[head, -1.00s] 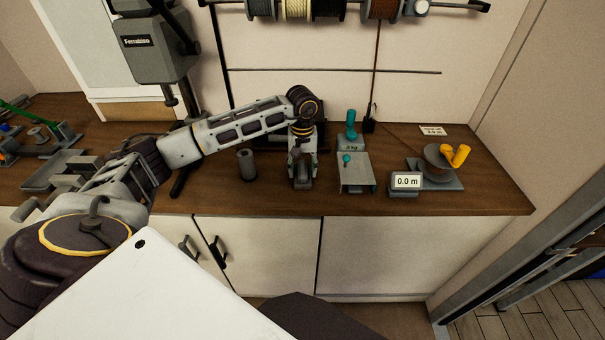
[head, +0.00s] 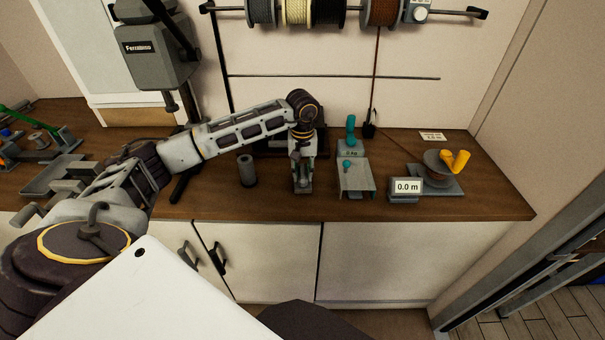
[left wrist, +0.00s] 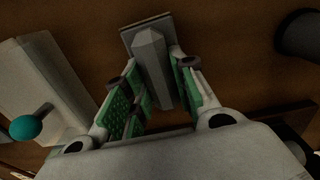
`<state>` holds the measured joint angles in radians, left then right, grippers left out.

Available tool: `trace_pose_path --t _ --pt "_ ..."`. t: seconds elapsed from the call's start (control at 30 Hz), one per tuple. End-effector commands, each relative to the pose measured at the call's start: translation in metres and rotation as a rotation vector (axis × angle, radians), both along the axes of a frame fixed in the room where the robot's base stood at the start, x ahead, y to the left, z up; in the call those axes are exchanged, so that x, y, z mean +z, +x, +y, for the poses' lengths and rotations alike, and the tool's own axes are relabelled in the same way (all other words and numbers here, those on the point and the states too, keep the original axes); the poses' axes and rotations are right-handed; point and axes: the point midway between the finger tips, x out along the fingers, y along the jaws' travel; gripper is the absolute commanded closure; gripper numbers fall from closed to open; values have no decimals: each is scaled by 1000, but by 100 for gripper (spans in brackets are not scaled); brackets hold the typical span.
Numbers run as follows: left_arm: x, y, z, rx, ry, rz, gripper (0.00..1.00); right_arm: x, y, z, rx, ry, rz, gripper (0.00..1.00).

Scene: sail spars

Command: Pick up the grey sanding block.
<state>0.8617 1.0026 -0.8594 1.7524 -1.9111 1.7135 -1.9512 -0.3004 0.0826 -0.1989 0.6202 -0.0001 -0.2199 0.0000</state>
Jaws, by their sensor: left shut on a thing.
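The grey sanding block (left wrist: 152,62) shows in the left wrist view as a long ridged grip on a flat base plate. My left gripper (left wrist: 160,75) has its green-padded fingers on either side of that grip and is shut on it. In the head view my left gripper (head: 303,182) points straight down at the bench, and the block (head: 303,188) is mostly hidden between its fingers. The block appears to be at bench level; I cannot tell whether its base touches the wood. My right gripper is not in view.
A dark grey cylinder (head: 247,170) stands left of the gripper. A metal stand with a teal knob (head: 355,178) is close on the right. Farther right are a display reading 0.0 m (head: 406,187) and a reel with a yellow handle (head: 455,162). The wooden bench (head: 275,203) is bare in front.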

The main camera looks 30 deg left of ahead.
Motion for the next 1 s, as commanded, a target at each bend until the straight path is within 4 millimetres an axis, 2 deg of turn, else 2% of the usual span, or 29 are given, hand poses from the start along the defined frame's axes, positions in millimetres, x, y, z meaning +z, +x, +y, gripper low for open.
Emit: trace_pose_path --t 0.27,0.53,0.8,1.0 --pt "31 1 0 1 0 -5 100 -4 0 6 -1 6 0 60" --pt "78 1 0 0 -1 -6 100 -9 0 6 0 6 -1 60" --pt "127 1 -1 -1 -2 -5 100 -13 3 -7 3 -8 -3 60" --pt "155 0 0 1 0 -2 100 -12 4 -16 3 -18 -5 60"
